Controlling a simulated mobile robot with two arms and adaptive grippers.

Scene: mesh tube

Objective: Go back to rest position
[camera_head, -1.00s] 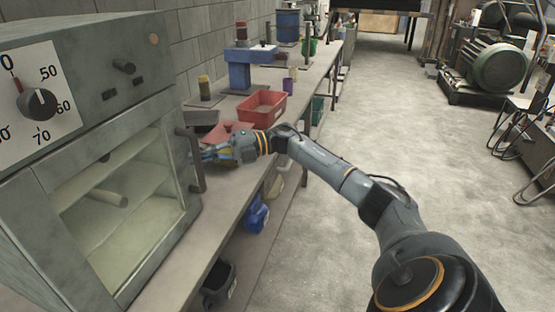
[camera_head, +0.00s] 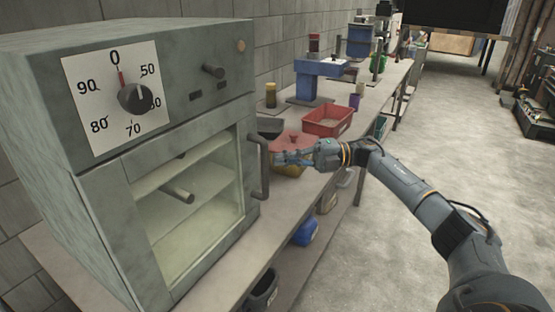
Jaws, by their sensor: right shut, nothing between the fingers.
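My right arm comes in from the lower right and reaches over the bench. My right gripper (camera_head: 284,158) is shut and empty, just right of the oven's door handle and in front of the red tray. The gripper is small in view, and its fingers overlap a reddish object (camera_head: 292,140) on the bench behind them. I cannot tell whether they touch it. My left gripper is not in view.
A grey oven (camera_head: 60,170) with a dial, a glass door and a vertical handle (camera_head: 261,166) stands at left. A red tray (camera_head: 328,121) and a blue device (camera_head: 322,82) are on the bench. Blue and dark bins (camera_head: 305,232) sit below.

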